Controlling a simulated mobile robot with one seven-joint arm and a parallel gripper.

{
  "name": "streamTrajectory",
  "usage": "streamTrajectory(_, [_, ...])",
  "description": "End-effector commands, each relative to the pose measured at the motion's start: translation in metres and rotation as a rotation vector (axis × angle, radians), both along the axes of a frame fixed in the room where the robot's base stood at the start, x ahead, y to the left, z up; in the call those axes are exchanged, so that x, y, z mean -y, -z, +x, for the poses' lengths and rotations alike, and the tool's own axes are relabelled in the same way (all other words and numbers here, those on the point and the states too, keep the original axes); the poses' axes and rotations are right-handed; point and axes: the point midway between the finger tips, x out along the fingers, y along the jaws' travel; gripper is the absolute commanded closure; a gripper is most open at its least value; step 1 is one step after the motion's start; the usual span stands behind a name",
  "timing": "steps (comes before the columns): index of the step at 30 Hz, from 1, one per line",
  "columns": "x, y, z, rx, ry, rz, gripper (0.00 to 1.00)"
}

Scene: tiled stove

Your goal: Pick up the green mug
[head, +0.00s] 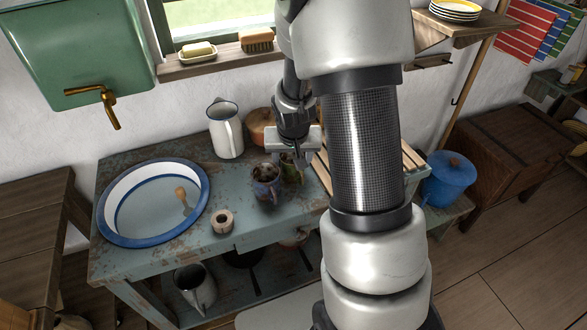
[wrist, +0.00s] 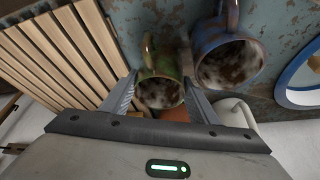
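The green mug (wrist: 160,62) is between my gripper's fingers in the wrist view, with its open top and speckled brown-and-white inside facing the camera. Its handle points toward the top of that view. My gripper (wrist: 160,82) is open, with one finger on each side of the mug; I cannot tell whether either finger touches it. In the head view the green mug (head: 291,171) stands on the worn blue table (head: 235,180), partly hidden by my gripper (head: 291,152) above it.
A blue mug (head: 266,187) stands close beside the green mug, also in the wrist view (wrist: 230,60). A slatted wooden rack (wrist: 60,50) lies on the other side. A white pitcher (head: 225,130) and orange-brown pot (head: 260,127) stand behind. A basin (head: 120,231) and tape roll (head: 222,221) are left.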

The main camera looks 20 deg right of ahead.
Motion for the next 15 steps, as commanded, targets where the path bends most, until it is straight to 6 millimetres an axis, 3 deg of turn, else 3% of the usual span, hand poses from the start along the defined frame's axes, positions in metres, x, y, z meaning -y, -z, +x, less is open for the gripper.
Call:
streamTrajectory(1, [0.0, 0.0, 0.0, 0.0, 0.0, 0.0, 0.61])
streamTrajectory(3, [0.0, 0.0, 0.0, 0.0, 0.0, 0.0, 0.7])
streamTrajectory(10, [0.0, -0.003, 0.0, 0.001, 0.0, 0.0, 0.7])
streamTrajectory(15, [0.0, -0.026, 0.001, 0.005, 0.0, -0.001, 0.7])
